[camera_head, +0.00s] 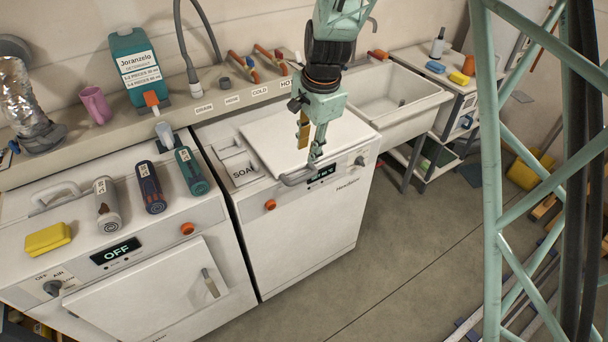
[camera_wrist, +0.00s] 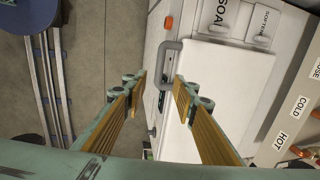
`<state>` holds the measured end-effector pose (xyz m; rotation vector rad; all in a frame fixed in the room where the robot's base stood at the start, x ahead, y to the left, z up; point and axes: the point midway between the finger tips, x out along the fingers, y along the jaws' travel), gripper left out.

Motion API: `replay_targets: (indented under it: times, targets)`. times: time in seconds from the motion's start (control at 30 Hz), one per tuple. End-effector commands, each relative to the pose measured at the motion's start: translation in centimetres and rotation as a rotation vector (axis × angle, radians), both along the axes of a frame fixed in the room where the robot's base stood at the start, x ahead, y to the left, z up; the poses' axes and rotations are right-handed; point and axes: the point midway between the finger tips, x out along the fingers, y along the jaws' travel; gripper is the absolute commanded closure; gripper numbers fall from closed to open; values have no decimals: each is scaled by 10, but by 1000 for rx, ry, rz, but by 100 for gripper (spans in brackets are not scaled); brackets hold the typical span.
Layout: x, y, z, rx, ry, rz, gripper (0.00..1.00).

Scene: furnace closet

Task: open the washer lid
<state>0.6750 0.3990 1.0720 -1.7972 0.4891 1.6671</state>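The washer (camera_head: 300,225) is a white top-loader with a soap drawer area at its top left. Its white lid (camera_head: 270,140) lies flat and closed on top; it also shows in the wrist view (camera_wrist: 225,90). A grey bar handle (camera_head: 297,178) sits at the lid's front edge; it also shows in the wrist view (camera_wrist: 168,46). My gripper (camera_head: 311,150) is above the front part of the lid, close to the handle. In the wrist view my gripper (camera_wrist: 158,78) is open, and the handle shows between and beyond its fingertips. Whether it touches the handle cannot be told.
A dryer (camera_head: 130,280) with several bottles and a yellow sponge (camera_head: 48,239) on top stands to the left. A white sink (camera_head: 385,90) is at the right. A shelf behind holds a detergent jug (camera_head: 136,70) and a pink mug (camera_head: 96,105).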

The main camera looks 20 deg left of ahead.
Motion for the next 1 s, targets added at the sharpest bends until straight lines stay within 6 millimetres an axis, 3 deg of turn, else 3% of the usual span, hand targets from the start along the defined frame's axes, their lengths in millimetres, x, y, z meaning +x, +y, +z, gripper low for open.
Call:
replay_targets:
  times: [0.37,1.0]
  targets:
    - [1,2,-14,-1,2,0,74]
    - [10,11,-79,-1,2,0,74]
